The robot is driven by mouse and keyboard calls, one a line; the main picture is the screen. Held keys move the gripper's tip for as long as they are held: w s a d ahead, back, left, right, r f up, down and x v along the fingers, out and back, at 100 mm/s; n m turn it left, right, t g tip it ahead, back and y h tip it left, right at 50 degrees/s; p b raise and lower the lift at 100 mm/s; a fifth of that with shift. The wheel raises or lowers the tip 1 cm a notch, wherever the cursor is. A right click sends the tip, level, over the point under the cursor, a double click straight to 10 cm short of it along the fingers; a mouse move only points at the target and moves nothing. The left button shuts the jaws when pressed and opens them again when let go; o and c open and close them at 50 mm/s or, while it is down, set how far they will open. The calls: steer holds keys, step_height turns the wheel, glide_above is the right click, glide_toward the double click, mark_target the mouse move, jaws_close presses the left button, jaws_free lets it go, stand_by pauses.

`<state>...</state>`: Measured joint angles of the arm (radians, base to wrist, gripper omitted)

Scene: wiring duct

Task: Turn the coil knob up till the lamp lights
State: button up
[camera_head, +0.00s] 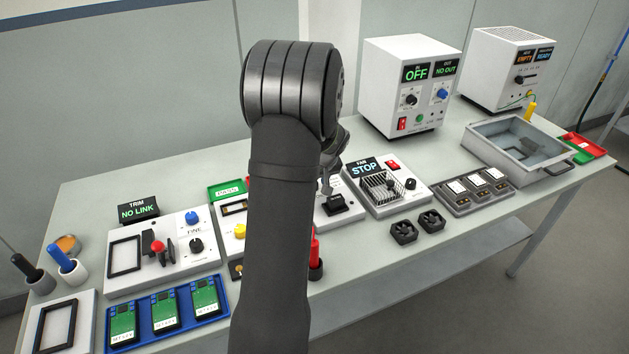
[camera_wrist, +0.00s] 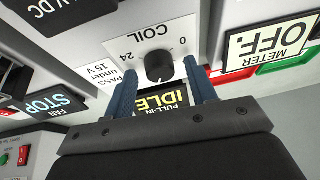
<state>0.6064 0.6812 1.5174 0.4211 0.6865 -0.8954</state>
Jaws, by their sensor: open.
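The black coil knob (camera_wrist: 159,67) shows in the wrist view on a white panel, under the word COIL and between the marks 24 and 0. My gripper (camera_wrist: 160,78) is open, with one blue finger to each side of the knob. I cannot tell whether either finger touches it. A display reading PULL-IN IDLE (camera_wrist: 165,98) is partly hidden behind my gripper. I cannot make out a lit lamp. In the head view my arm hides most of this panel and the knob.
A PASS under 15 V label (camera_wrist: 98,72) is beside the knob. A METER OFF display (camera_wrist: 268,42) stands to the right in the wrist view. The FAN STOP unit (camera_head: 384,184) is close to my arm in the head view. A grey metal tray (camera_head: 484,146) stands further right.

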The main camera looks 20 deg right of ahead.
steer(key=c, duration=1)
steer(key=shift+m, duration=0.3)
steer(key=shift+a+m+h, duration=0.15)
steer(key=shift+m+h, duration=0.45)
steer(key=shift+m, duration=0.85)
steer(key=shift+a+m+h, duration=0.1)
steer(key=shift+m+h, duration=0.5)
steer(key=shift+m, duration=0.85)
steer(key=o, duration=1)
